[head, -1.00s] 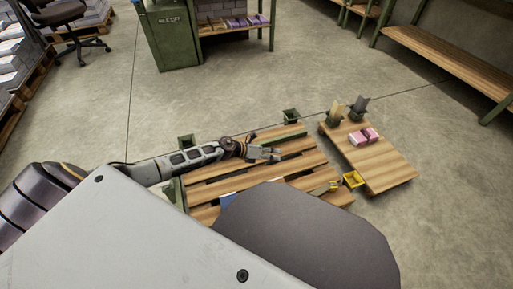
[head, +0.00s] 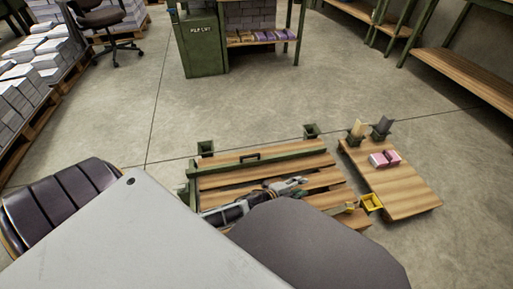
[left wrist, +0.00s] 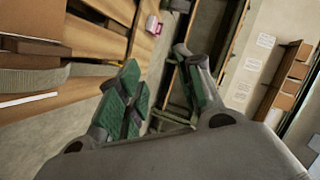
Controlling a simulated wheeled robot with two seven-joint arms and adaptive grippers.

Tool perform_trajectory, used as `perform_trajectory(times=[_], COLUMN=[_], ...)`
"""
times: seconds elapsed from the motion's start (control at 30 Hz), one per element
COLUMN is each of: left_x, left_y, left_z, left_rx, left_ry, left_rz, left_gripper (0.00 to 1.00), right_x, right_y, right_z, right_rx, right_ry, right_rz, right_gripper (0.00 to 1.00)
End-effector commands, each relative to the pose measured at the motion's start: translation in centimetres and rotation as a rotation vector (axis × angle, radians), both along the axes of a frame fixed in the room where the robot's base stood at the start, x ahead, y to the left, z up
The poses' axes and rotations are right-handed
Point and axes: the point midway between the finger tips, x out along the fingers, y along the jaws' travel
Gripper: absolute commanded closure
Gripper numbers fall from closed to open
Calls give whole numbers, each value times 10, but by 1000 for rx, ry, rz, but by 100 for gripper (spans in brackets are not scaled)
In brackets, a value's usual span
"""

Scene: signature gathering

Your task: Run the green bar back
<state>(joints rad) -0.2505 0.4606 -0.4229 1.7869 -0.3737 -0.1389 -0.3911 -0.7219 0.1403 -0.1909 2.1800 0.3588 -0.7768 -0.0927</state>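The green bar (head: 285,152) lies across the back of the slatted wooden table (head: 240,183), with a dark handle (head: 250,157) on it. My left gripper (head: 298,183) is over the slats, on the near side of the bar and apart from it. In the left wrist view its green-padded fingers (left wrist: 157,78) are spread, with nothing between them. My grey body hides the table's near part. My right gripper is not in view.
Green posts stand behind the slatted table; the floor beyond is clear.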

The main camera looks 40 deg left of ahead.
Motion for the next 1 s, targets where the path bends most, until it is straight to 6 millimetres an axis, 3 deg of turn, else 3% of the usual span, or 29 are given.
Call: perform_trajectory(times=[0.6, 1.0], left_x=[-104, -177], left_y=[-11, -28], left_z=[-30, -30], left_rx=[-586, -891], left_ry=[568, 912], left_rz=[426, 621], left_gripper=[64, 64], right_x=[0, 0], right_y=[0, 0], right_z=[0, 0], right_rx=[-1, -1], right_ry=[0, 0], right_rz=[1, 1], right_gripper=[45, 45])
